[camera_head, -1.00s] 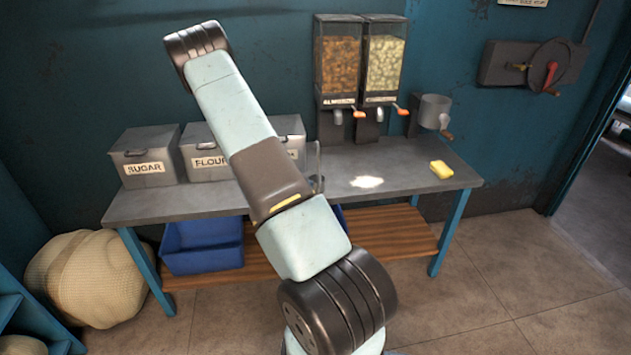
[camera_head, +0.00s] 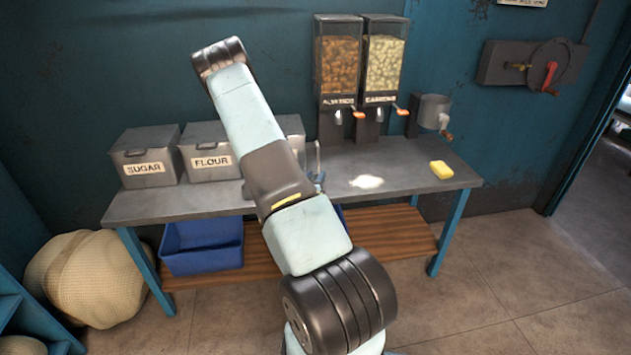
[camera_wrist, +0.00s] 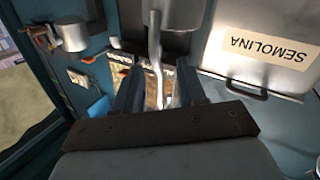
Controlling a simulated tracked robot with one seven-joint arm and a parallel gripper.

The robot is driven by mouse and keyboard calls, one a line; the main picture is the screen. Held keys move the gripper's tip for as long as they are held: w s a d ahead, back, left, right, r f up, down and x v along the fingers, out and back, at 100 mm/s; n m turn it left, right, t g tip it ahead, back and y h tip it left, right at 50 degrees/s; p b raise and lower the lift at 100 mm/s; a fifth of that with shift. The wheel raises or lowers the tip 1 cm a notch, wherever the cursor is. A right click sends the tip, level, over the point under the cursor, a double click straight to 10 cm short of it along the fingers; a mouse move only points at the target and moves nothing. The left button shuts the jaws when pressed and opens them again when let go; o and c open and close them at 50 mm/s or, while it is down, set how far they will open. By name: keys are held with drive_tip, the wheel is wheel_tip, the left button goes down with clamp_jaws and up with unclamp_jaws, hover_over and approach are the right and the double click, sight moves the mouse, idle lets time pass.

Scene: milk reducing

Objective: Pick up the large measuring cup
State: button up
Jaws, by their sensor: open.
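A grey metal measuring cup (camera_wrist: 180,14) shows at the top of the wrist view, partly cut off by the frame edge. Its long thin handle (camera_wrist: 155,45) runs down to the gap between the fingers of my gripper (camera_wrist: 158,80). The fingers are open, one on each side of the handle's line; I cannot tell whether either touches it. In the head view the thin upright handle (camera_head: 317,156) shows just right of my arm, and the cup's body is hidden. A bluish fingertip of my gripper (camera_head: 318,181) shows low beside the handle.
A semolina bin (camera_wrist: 262,50) stands close beside the cup. Flour (camera_head: 212,150) and sugar (camera_head: 145,158) bins stand left on the table (camera_head: 160,206). Nut dispensers (camera_head: 360,65), a white powder pile (camera_head: 366,181) and a yellow sponge (camera_head: 441,170) are to the right.

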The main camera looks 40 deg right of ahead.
drive_tip(key=shift+x, duration=2.6)
drive_tip(key=shift+f, duration=0.15)
clamp_jaws()
